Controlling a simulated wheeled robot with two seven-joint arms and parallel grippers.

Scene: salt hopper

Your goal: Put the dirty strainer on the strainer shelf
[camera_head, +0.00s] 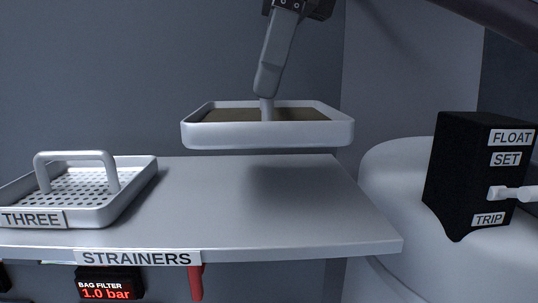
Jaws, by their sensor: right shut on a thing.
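The dirty strainer (268,134) is a white tray with a brown layer inside, in the middle of the head view. It hangs level above the right part of the strainer shelf (265,205), with a soft shadow below it. My right gripper (267,98) comes down from above and is shut on the strainer's upright handle, which it mostly hides. The grey shelf carries a "STRAINERS" label on its front edge. My left gripper is not in view.
A clean perforated strainer (128,196) marked "THREE" sits at the shelf's left end. The shelf's middle and right are bare. A black box (462,165) with "FLOAT", "SET" and "TRIP" labels stands on a white rounded vessel (395,165) at the right. A bag filter display (108,288) is below the shelf.

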